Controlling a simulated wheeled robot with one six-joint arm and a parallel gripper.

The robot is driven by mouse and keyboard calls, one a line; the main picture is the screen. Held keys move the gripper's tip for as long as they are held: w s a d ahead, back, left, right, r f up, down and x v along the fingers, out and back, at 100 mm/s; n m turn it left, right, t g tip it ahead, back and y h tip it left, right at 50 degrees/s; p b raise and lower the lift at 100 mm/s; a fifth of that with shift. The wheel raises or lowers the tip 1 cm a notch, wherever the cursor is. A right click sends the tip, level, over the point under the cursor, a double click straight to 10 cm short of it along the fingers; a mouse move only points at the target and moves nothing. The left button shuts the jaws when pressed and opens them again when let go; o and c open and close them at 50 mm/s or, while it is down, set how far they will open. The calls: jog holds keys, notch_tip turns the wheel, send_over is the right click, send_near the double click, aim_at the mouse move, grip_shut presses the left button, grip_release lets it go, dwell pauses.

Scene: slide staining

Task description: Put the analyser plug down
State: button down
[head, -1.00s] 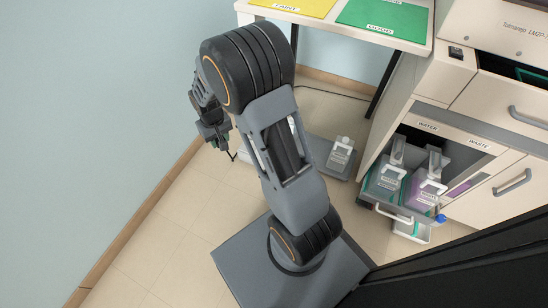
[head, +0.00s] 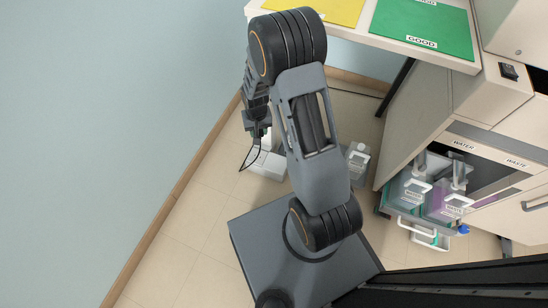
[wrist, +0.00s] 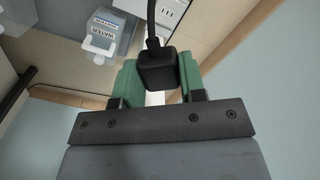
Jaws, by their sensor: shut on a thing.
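The analyser plug is a black block (wrist: 157,70) with a black cord, seen between the green finger pads in the wrist view. My gripper (wrist: 158,82) is shut on it. In the head view my gripper (head: 258,128) hangs at the left of my arm, beside the pale blue wall. The plug's cord (head: 247,160) hangs in a loop below it there. The plug itself is hard to make out in that view.
A white block (head: 268,165) lies on the floor below my gripper; a white socket strip (wrist: 172,12) shows in the wrist view. A water container (head: 357,155) stands to its right. Tiled floor is clear at left.

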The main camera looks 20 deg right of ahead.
jog(key=s+d+f+m+p, duration=0.1)
jog(key=s+f+m, duration=0.4)
jog(key=f, duration=0.4)
jog(key=s+d+f+m+p, duration=0.1)
jog(key=s+d+f+m, duration=0.1)
jog(key=s+f, duration=0.55)
jog(key=b, duration=0.7)
send_over(277, 163)
jog(key=s, duration=0.2)
jog(key=f, duration=1)
jog(key=shift+w+a, duration=0.25)
jog(key=shift+a, duration=0.15)
jog(key=shift+w+d+f, duration=0.2)
jog(key=shift+w+f, duration=0.3)
jog(key=shift+w+f+b, duration=0.2)
jog(key=shift+f+b, duration=1.1)
jog(key=shift+f, duration=0.3)
